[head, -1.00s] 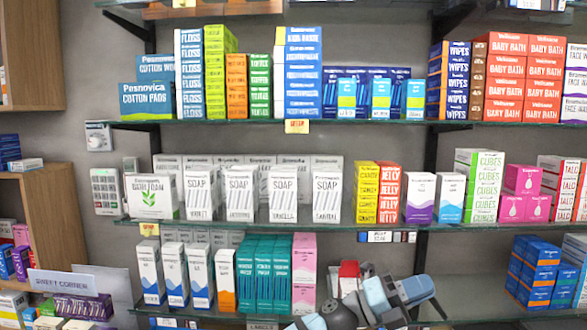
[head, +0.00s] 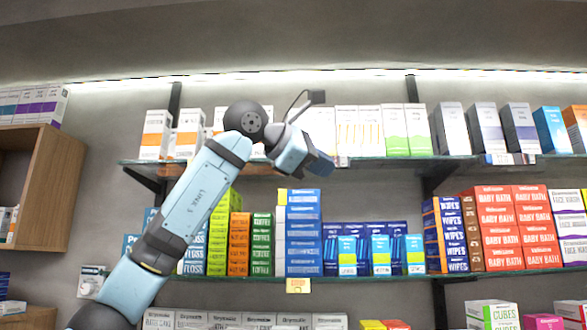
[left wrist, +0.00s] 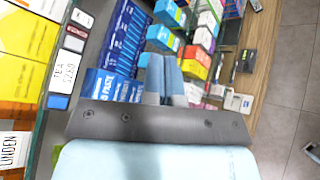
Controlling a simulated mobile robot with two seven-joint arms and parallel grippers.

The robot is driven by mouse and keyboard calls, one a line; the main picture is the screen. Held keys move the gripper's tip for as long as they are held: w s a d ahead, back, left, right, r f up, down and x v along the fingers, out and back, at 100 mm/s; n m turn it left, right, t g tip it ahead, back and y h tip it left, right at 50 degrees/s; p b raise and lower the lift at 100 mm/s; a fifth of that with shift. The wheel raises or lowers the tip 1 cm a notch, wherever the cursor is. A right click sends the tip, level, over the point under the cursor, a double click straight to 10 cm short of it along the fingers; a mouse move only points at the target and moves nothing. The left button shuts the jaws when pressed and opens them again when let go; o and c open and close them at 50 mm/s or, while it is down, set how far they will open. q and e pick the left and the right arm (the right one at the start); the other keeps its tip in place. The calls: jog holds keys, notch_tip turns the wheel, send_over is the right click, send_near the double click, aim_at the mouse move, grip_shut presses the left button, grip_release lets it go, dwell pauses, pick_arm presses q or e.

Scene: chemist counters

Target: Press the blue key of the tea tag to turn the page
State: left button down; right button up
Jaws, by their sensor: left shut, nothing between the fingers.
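The tea tag (left wrist: 64,73) hangs on a glass shelf edge at the left of the left wrist view, turned on its side. Its white face reads TEA with a price. The blue key (left wrist: 58,102) is at the tag's lower end; smaller red, dark and pale keys are at the other end. My left gripper (left wrist: 166,80) is shut and empty, to the right of the tag and apart from it in that view. In the head view my left gripper (head: 320,164) is in front of the upper shelf's edge. My right gripper is out of view.
The upper glass shelf (head: 380,160) carries white, orange and green boxes. Below it, blue paste boxes (head: 303,235) and red baby bath boxes (head: 505,240) fill another shelf. A wooden cabinet (head: 50,190) stands at the left. Open air lies above the upper boxes.

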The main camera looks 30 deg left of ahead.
pick_arm(q)
jog(key=s+a+r+n+t+y, duration=0.1)
jog(key=s+a+r+y, duration=0.1)
jog(key=s+a+r, duration=0.2)
jog(key=shift+a+r+y, duration=0.25)
jog(key=shift+r+y, duration=0.05)
jog(key=shift+r, duration=0.4)
jog(key=shift+w, duration=0.1)
jog(key=w+a+p, duration=0.3)
jog(key=w+a, duration=0.1)
jog(key=w, duration=0.3)
jog(key=shift+w+a, duration=0.2)
jog(key=shift+a, duration=0.1)
dwell(1.4)
jog(key=shift+w+a+p, duration=0.25)
jog(key=shift+w+p, duration=0.1)
jog(key=shift+p, duration=0.05)
